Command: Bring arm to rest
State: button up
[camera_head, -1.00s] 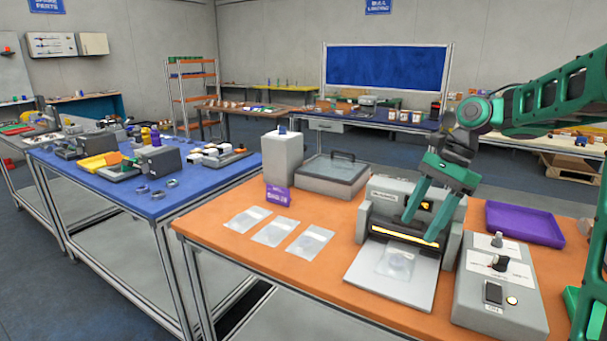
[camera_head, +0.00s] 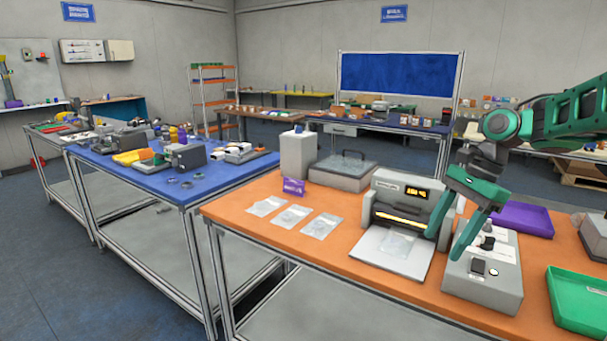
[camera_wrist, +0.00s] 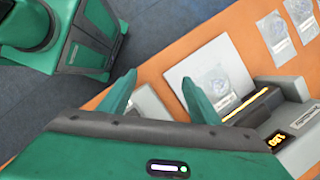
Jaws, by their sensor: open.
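My gripper (camera_head: 452,231) is in the head view at the right, above the orange table (camera_head: 318,265), between the sealing machine and the grey control box. Its green fingers are apart with nothing between them. The grey sealing machine (camera_head: 385,195) has a lit orange display and a glowing yellow strip. A clear bag (camera_head: 398,242) lies on its pale front plate. In the wrist view my gripper (camera_wrist: 160,95) is also open and empty, and the bag (camera_wrist: 217,85) on the plate shows beyond the fingers.
The grey control box (camera_head: 478,290) stands under my gripper. A purple tray (camera_head: 522,219) and a green tray (camera_head: 580,292) lie to the right. A blue table (camera_head: 200,190) stands further left.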

jog(key=s+d+f+n+h, duration=0.1)
jog(key=s+d+f+n, duration=0.1)
jog(key=s, duration=0.7)
jog(key=s+d+f+n+h, duration=0.1)
jog(key=s+d+n, duration=0.3)
jog(key=s, duration=0.6)
jog(key=s+d+f+n+h, duration=0.2)
jog(key=s+d+f, duration=0.1)
jog(key=s, duration=0.6)
jog(key=shift+s+d+f+n+t, duration=0.2)
jog(key=shift+s+f+n+t, duration=0.15)
jog(key=shift+f, duration=0.25)
jog(key=shift+w, duration=0.1)
jog(key=shift+w+f, duration=0.25)
jog(key=shift+w, duration=0.35)
